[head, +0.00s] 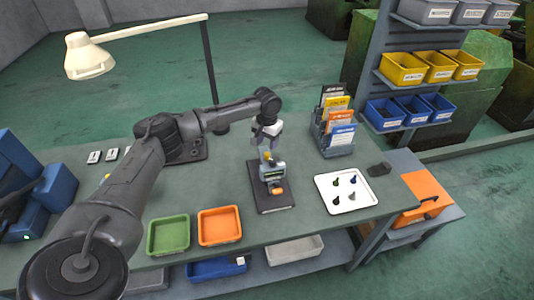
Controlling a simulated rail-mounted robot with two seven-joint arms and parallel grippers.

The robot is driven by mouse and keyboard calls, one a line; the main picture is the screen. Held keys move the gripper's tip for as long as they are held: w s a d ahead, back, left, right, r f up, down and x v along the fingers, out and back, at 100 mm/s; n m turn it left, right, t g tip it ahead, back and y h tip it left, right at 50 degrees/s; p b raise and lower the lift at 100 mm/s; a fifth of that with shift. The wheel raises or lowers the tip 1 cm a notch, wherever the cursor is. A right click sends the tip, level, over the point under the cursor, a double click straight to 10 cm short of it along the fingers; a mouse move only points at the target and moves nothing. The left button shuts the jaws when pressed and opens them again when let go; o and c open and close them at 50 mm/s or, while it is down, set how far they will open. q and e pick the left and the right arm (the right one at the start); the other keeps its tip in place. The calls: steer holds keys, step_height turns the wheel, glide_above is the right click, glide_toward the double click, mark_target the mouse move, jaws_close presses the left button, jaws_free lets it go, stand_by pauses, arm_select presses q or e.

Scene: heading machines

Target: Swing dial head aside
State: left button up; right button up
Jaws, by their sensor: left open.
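A small dial gauge stand (273,172) stands upright on a dark base plate (266,200) in the middle of the bench. Its grey upper part is partly hidden by my gripper, and its dial head is too small to make out clearly. An orange part shows low on its front. My left gripper (266,146) points down at the top of the stand, with its jaws open. I cannot tell whether the fingers touch the head or are around it. My right gripper is out of view.
A green tray (169,236) and an orange tray (219,226) lie at the bench's front. A white tray (346,191) with several small dark parts lies to the right. A folder rack (336,130) stands behind it. A lamp (90,55) overhangs the back left.

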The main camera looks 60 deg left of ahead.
mark_target(267, 154)
arm_select(q)
steer(key=shift+f, duration=3)
steer(key=shift+c, duration=0.4)
jaws_close()
